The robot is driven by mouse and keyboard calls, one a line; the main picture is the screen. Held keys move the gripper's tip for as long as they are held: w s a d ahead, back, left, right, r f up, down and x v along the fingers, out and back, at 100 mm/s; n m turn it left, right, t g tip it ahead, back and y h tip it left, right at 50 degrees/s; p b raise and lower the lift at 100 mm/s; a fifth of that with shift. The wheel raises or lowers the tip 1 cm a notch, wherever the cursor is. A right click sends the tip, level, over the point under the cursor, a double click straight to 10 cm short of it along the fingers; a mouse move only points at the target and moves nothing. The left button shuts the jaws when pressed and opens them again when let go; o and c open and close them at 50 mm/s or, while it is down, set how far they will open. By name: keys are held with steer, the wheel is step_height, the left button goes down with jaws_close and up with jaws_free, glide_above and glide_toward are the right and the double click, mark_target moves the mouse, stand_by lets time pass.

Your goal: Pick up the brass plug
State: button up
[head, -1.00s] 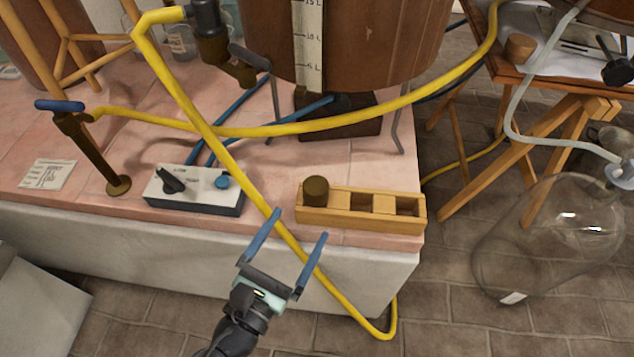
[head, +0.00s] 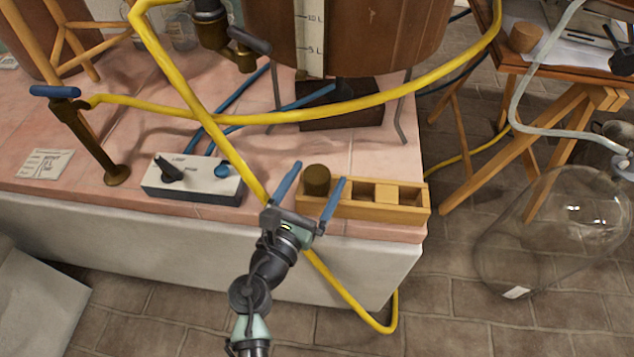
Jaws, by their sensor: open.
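The brass plug (head: 317,180) is a dark, short cylinder standing upright in the left end of a wooden rack (head: 408,212) near the front right corner of the pink tiled bench. My gripper (head: 314,182) has two blue fingers and is open. In the head view its fingertips lie on either side of the plug, the left one just left of it and the right one just right of it. I cannot tell how high the fingers are or whether they touch the plug. The plug's lower part is hidden in the rack.
A yellow hose (head: 190,95) crosses the bench and passes by my gripper. A white control box (head: 192,180) with two knobs sits to the left. A copper vessel (head: 380,40) stands behind. A large glass bottle (head: 545,240) lies at the right on the floor.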

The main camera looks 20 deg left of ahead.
steer(key=shift+w, duration=0.6)
jaws_close()
